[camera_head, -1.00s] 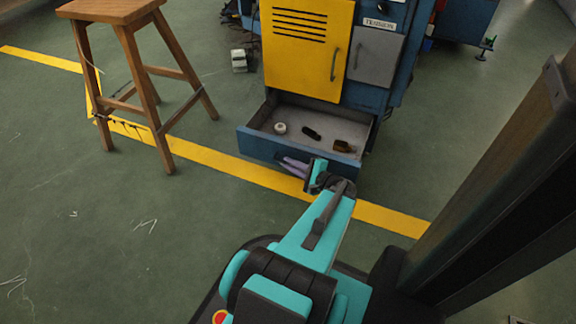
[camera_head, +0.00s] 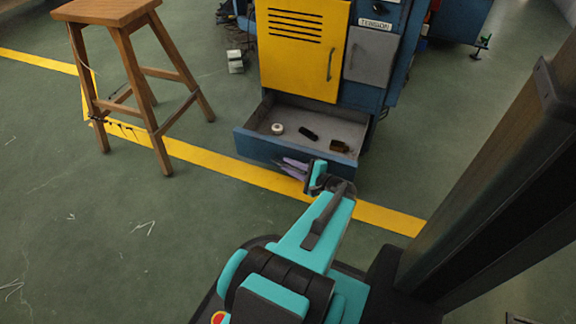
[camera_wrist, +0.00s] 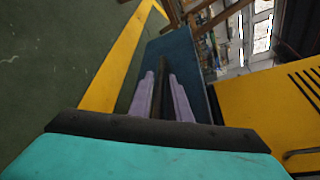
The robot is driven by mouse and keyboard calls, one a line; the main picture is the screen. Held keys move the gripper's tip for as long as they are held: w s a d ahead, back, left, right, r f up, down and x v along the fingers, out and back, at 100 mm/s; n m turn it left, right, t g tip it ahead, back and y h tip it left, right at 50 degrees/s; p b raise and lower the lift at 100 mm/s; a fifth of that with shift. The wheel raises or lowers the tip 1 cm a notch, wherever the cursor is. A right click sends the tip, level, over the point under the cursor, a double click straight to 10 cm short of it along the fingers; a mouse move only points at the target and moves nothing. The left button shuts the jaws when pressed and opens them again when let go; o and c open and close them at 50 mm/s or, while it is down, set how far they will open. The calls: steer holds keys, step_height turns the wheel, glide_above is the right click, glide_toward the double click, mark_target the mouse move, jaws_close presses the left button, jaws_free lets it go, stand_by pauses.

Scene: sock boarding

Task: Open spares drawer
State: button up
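The spares drawer (camera_head: 290,158) is the low blue drawer under the yellow door, and it stands pulled out with its inside showing. My gripper (camera_head: 290,163) is at the outer face of the drawer front. In the wrist view the drawer front (camera_wrist: 195,60) is a blue panel beyond my gripper (camera_wrist: 161,78). Its two purple fingers stand apart, one each side of a dark bar (camera_wrist: 163,66), which looks like the drawer handle. Narrow gaps seem to show beside the bar. The finger contact is partly hidden by the wrist.
The drawer holds a white roll (camera_head: 277,129), a black item (camera_head: 309,134) and a brown item (camera_head: 339,146). A blue cabinet with a yellow door (camera_head: 300,50) and a grey door (camera_head: 372,56) rises behind. A wooden stool (camera_head: 122,70) stands left. The floor left of my arm is clear.

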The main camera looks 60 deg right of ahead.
steer(key=p+v, duration=0.4)
steer(key=v, duration=0.8)
steer(key=shift+s, duration=0.35)
